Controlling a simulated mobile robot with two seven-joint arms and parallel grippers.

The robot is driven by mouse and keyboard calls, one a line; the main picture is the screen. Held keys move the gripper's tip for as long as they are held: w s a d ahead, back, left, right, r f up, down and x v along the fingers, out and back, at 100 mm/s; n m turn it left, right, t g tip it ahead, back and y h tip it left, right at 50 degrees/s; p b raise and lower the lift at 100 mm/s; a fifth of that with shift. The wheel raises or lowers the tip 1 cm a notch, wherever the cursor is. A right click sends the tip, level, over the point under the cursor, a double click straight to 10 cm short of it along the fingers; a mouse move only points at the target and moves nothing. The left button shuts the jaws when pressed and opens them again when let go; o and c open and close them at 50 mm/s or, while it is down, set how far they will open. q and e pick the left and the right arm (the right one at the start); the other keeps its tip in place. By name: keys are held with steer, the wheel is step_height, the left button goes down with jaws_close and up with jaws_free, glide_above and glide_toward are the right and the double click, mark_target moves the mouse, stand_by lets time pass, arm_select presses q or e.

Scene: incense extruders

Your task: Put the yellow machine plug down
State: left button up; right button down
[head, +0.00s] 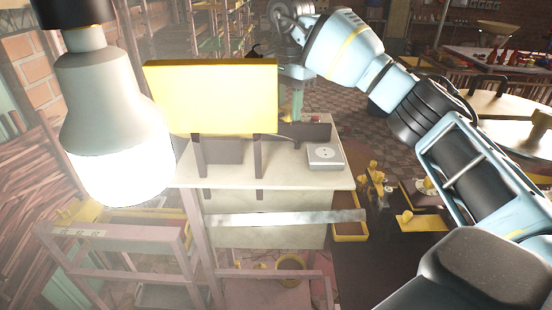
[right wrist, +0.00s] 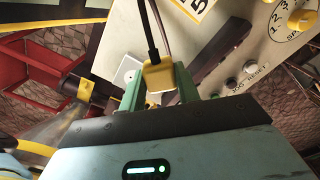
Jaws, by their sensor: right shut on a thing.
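My right gripper (head: 297,108) is above the back of the pale worktop (head: 290,178), right of the yellow panel, in the head view. In the right wrist view its green fingers (right wrist: 158,90) are shut on the yellow plug (right wrist: 158,77), and a dark cable runs up from the plug. The plug cannot be made out in the head view. A white socket box (head: 325,156) sits on the worktop, in front of and right of the gripper. It also shows in the right wrist view (right wrist: 125,72). My left gripper is not in view.
A large yellow panel (head: 212,97) stands on dark posts over the worktop. A bright hanging lamp (head: 112,125) fills the left. A control panel with knobs and buttons (right wrist: 262,50) shows in the right wrist view. The worktop's front middle is bare.

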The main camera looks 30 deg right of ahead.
steer(key=shift+s+d, duration=0.1)
steer(key=shift+s, duration=0.1)
steer(key=shift+s+f, duration=0.1)
steer(key=shift+f, duration=0.1)
glide_above(289, 159)
step_height(289, 159, down, 7)
steer(key=shift+r+b, duration=0.2)
steer(key=shift+b, duration=0.25)
steer(key=shift+f, duration=1.45)
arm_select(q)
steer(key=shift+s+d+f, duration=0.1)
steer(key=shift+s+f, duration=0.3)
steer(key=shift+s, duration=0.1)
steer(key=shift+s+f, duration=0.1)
arm_select(e)
steer(key=shift+f, duration=0.4)
steer(key=shift+f, duration=0.2)
